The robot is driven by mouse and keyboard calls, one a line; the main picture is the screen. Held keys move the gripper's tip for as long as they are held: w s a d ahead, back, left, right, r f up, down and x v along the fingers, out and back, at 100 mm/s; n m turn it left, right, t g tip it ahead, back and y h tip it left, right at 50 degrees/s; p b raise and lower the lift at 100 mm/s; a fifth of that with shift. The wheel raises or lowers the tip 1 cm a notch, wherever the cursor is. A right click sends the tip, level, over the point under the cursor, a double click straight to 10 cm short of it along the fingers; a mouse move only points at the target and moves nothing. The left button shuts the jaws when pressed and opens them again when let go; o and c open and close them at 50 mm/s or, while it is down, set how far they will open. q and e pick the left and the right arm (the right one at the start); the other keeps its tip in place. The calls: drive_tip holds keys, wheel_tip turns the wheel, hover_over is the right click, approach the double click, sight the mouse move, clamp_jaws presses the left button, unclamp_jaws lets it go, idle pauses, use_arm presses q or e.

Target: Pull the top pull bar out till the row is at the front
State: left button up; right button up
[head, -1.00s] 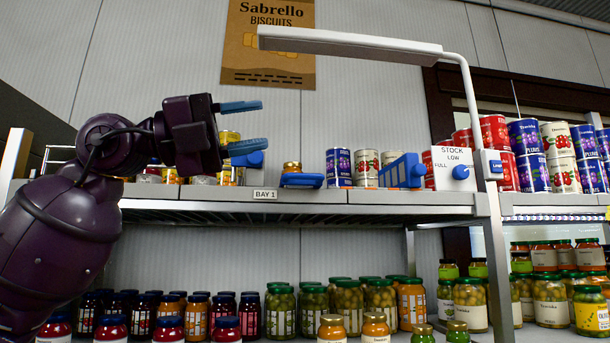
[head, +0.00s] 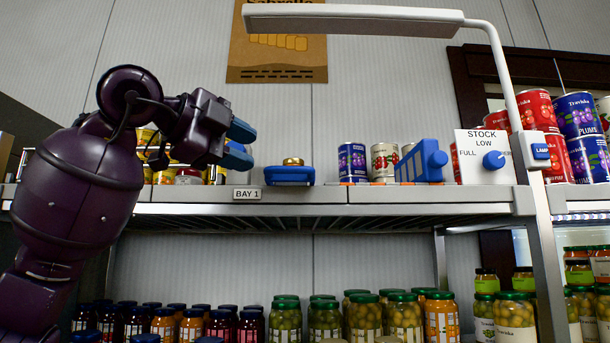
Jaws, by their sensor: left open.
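My left gripper (head: 238,145) is open, with blue fingertips apart one above the other. It hovers in front of the top shelf at the left, just above and left of the BAY 1 label. Yellow tins (head: 147,142) stand partly hidden behind it and the arm. A blue slatted piece with a block-like end (head: 422,163) stands on the top shelf (head: 330,196) to the right, apart from the gripper. I cannot tell for sure which blue part is the top pull bar; one near the gripper may be hidden behind the fingers. My right gripper is not in view.
A low blue tray (head: 289,176) bearing a small gold-lidded item sits right of the gripper. Blue and white tins (head: 352,161) stand further right, near the STOCK dial panel (head: 485,157) and lamp post (head: 505,80). Jars (head: 365,316) fill the lower shelf.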

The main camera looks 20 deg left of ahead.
sight(286, 168)
use_arm(q)
drive_tip(key=p+x, duration=0.2)
drive_tip(key=x, duration=0.6)
drive_tip(key=shift+w+d, duration=0.25)
drive_tip(key=shift+p+x, duration=0.4)
drive_tip(key=shift+x, duration=0.4)
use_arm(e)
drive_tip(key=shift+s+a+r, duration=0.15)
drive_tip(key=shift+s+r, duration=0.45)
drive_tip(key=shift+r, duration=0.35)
use_arm(q)
drive_tip(key=shift+a, duration=0.1)
clamp_jaws()
